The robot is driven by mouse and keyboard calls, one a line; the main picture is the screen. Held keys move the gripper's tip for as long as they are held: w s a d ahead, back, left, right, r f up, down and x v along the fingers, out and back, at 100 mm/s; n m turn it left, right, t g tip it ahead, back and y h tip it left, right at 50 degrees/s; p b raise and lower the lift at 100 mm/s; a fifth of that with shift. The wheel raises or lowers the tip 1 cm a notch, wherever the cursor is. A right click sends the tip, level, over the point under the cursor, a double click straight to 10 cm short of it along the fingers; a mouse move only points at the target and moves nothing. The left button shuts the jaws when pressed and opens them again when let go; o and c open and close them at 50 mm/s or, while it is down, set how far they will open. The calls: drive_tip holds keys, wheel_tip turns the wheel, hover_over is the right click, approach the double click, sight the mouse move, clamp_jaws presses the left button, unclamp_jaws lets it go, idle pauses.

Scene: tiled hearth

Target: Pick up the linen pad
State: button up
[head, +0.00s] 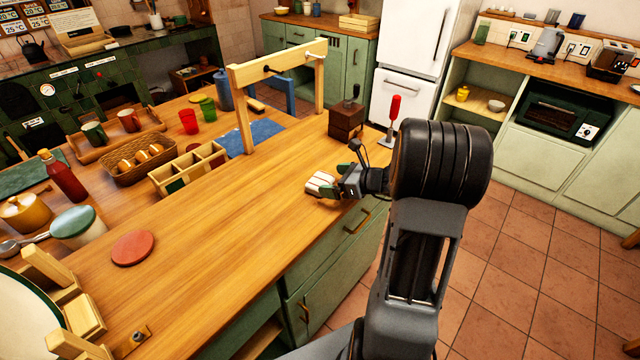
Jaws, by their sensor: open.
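The linen pad (317,184) is a small white folded-looking piece with red stripes. It lies on the wooden counter (225,215) near the front edge, right of the middle in the head view. My gripper (333,181) is low over the counter at the pad's right end, with its green-tipped fingers open. One fingertip shows behind the pad's right end and one in front. I cannot tell whether the fingers touch it. The pad's right end is partly hidden by my gripper.
A dark wooden box with a crank (346,120) and a red-handled tool (394,110) stand behind my gripper. A wooden frame (240,110) rises farther left. A divided wooden box (188,170) and a red disc (133,248) are left. The counter between is clear.

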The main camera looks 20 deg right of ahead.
sight(319, 179)
drive_tip(key=shift+x, duration=2.7)
drive_tip(key=shift+s+a, duration=0.1)
drive_tip(key=c, duration=0.6)
drive_tip(key=shift+r, duration=0.15)
